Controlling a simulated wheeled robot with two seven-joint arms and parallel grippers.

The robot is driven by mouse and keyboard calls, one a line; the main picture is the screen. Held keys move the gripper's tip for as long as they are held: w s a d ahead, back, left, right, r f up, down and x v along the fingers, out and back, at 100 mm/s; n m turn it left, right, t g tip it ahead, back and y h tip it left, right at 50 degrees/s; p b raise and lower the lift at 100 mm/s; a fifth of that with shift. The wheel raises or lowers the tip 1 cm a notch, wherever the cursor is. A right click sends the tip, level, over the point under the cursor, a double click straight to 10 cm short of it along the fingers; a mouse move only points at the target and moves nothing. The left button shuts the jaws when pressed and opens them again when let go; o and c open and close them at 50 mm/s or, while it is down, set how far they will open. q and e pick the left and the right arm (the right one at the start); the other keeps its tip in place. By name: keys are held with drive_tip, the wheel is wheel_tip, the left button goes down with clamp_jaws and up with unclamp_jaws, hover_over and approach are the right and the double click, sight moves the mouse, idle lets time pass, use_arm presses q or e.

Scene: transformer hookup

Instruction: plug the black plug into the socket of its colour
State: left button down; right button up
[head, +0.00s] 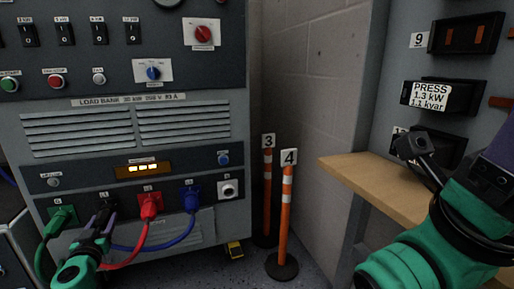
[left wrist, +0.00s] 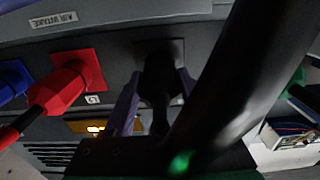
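The black plug (left wrist: 158,78) is at a dark socket plate on the load bank, between the green plug (head: 62,216) and the red plug (head: 150,206). In the left wrist view it points into the plate; its exact depth is hidden. My left gripper (head: 104,217) is at this plug, and in the left wrist view its purple fingers (left wrist: 157,100) lie along both sides of it and appear closed on it. A thick black form crosses the left wrist view in front. My right gripper (head: 416,148) is by the wooden shelf, away from the plug; its opening is unclear.
The load bank (head: 120,190) also holds a blue plug (head: 190,198) and an empty white socket (head: 229,189). Orange posts marked 3 (head: 267,190) and 4 (head: 286,215) stand to the right. A wooden shelf (head: 375,182) juts out under the right panel.

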use_arm(q)
drive_tip(key=m, duration=0.5)
drive_tip(key=shift+m, duration=1.1)
drive_tip(key=m, duration=0.4)
drive_tip(key=shift+m, duration=0.8)
drive_tip(key=shift+c, duration=0.7)
unclamp_jaws()
